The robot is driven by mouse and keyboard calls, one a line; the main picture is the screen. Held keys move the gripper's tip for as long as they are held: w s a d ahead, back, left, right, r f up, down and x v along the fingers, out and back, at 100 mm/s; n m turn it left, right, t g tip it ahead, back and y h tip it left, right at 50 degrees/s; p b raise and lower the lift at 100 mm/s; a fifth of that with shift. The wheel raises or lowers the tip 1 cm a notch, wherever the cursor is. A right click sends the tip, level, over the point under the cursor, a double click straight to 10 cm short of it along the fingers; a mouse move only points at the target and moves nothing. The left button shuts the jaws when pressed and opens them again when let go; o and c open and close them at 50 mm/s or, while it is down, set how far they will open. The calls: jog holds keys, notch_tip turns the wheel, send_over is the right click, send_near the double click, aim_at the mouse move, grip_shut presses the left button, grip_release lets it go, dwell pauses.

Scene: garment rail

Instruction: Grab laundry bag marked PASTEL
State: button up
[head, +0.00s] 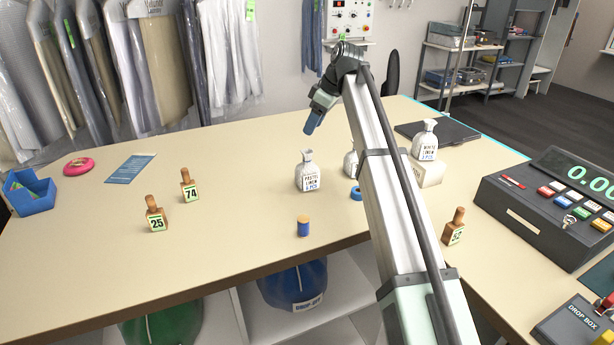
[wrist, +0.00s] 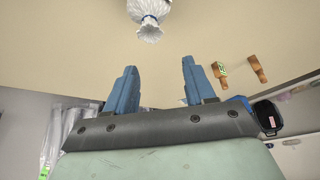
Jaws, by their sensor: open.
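The white laundry bag marked PASTEL (head: 307,172) stands upright near the middle of the counter in the head view. A second white bag (head: 350,163) stands just right of it, mostly hidden behind my arm. A third white bag (head: 425,140), its label seeming to read WHITE, sits on a small pale box. My gripper (head: 314,123) is above the counter, above and beyond the PASTEL bag and apart from it. In the wrist view my gripper (wrist: 157,66) is open and empty. A white bag with a blue tie (wrist: 150,18) shows beyond the fingertips; its label is unreadable.
On the counter (head: 230,240) stand a blue thread spool (head: 303,226), a blue tape roll (head: 357,193) and wooden number tags 74 (head: 189,186) and 25 (head: 156,214). A cash register (head: 555,210) is at the right.

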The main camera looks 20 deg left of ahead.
aim_at(309, 152)
jog(key=x, duration=0.4)
jog(key=d+x, duration=0.1)
jog(key=x, duration=0.3)
jog(key=w+d+f+x, duration=0.1)
jog(key=x, duration=0.3)
jog(key=shift+f, duration=0.25)
jog(key=shift+d, duration=0.1)
grip_shut()
dwell(0.5)
